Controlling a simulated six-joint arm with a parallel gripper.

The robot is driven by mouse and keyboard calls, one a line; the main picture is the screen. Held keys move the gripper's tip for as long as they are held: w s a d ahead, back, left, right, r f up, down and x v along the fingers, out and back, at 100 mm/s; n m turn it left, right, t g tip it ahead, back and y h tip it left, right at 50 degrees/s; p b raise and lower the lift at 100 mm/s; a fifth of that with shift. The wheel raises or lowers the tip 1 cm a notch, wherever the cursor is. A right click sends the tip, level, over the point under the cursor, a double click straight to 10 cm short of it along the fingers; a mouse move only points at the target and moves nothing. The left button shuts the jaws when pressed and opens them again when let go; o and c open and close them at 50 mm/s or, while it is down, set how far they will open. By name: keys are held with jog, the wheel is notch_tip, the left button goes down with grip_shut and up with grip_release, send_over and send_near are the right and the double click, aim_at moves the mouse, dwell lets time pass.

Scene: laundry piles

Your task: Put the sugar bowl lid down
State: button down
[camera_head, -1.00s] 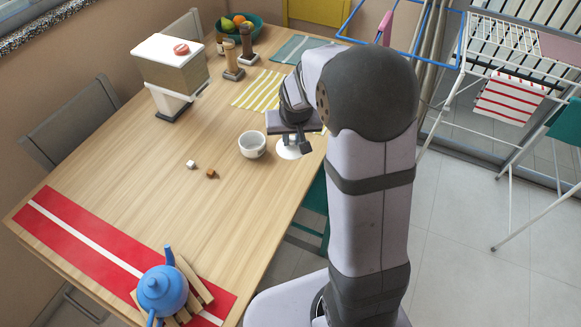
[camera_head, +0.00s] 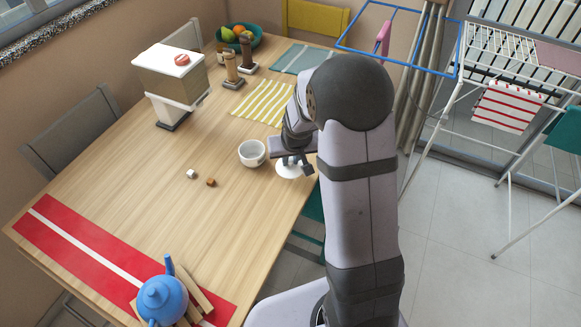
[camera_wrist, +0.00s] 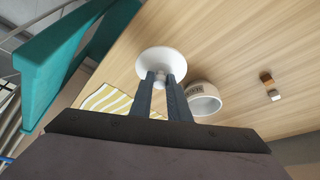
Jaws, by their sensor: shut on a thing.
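The white sugar bowl lid (camera_head: 288,171) is a round disc with a small knob. My gripper (camera_head: 295,160) is shut on its knob, at the right edge of the wooden table. In the wrist view the lid (camera_wrist: 162,62) shows between and beyond the fingertips of my gripper (camera_wrist: 161,80), close to the table surface; I cannot tell whether it touches. The white sugar bowl (camera_head: 252,153) stands upright and open just left of the lid. It also shows in the wrist view (camera_wrist: 204,98), with dark lettering on its side.
Two small cubes, one white (camera_head: 191,174) and one brown (camera_head: 211,183), lie left of the bowl. A blue teapot (camera_head: 162,299) stands on a wooden trivet at the near end. A striped yellow napkin (camera_head: 262,103) lies behind. A teal chair (camera_wrist: 75,55) is beside the table edge.

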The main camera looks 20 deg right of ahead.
aim_at(291, 166)
jog(key=shift+f, duration=2.15)
jog(key=shift+f, duration=0.1)
jog(key=c, duration=1.7)
grip_release()
jog(key=shift+s+r, duration=0.15)
jog(key=shift+r, duration=0.55)
jog(key=v, duration=1)
jog(key=shift+s+a+r, duration=0.15)
jog(key=shift+s+r, duration=0.15)
jog(key=s+a+g, duration=0.1)
jog(key=s, duration=0.5)
jog(key=s+a+f+n+g, duration=0.1)
jog(key=s+a+g, duration=0.1)
jog(key=s, duration=0.5)
jog(key=s+a+g, duration=0.1)
jog(key=s+a, duration=0.1)
jog(key=s, duration=0.4)
jog(key=shift+s+a+f+n+y, duration=0.25)
jog(key=shift+s+f+n+y, duration=0.05)
jog(key=shift+s+f+n, duration=0.1)
